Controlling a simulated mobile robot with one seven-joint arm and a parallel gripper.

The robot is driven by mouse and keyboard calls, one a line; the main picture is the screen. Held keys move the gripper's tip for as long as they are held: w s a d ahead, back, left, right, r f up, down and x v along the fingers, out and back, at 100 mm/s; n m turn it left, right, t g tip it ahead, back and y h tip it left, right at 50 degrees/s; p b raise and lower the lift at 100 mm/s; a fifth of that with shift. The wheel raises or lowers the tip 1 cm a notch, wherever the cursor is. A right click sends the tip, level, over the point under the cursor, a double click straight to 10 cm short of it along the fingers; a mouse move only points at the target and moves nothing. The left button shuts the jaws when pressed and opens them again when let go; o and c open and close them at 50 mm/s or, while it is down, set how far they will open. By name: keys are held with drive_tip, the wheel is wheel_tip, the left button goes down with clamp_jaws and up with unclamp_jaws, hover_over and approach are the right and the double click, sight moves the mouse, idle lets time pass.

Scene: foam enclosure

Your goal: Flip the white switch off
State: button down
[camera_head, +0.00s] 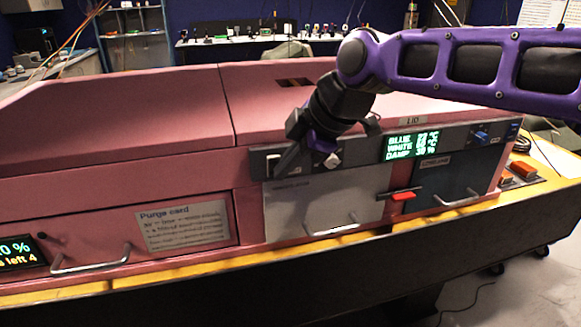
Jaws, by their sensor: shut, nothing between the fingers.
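A small white switch (333,160) appears on the grey control strip (358,152) above the white drawer front, on the pink machine. I cannot tell its position clearly, as it is small and partly shaded. My gripper (287,162) reaches down from the upper right in front of the strip. Its dark fingers are shut and hold nothing. The gripper covers part of the strip.
A green-lit display (411,145) and a blue switch (481,136) are to the right on the strip. The white drawer (310,205) and blue-grey drawer (450,178) have protruding handles. A red tab (402,196) sticks out between them. The pink lid (160,105) rises behind.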

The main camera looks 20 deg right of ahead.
drive_tip(key=shift+a, duration=0.15)
drive_tip(key=shift+r, duration=0.1)
drive_tip(key=shift+r+p, duration=0.4)
drive_tip(key=shift+r, duration=0.35)
drive_tip(key=shift+s, duration=0.1)
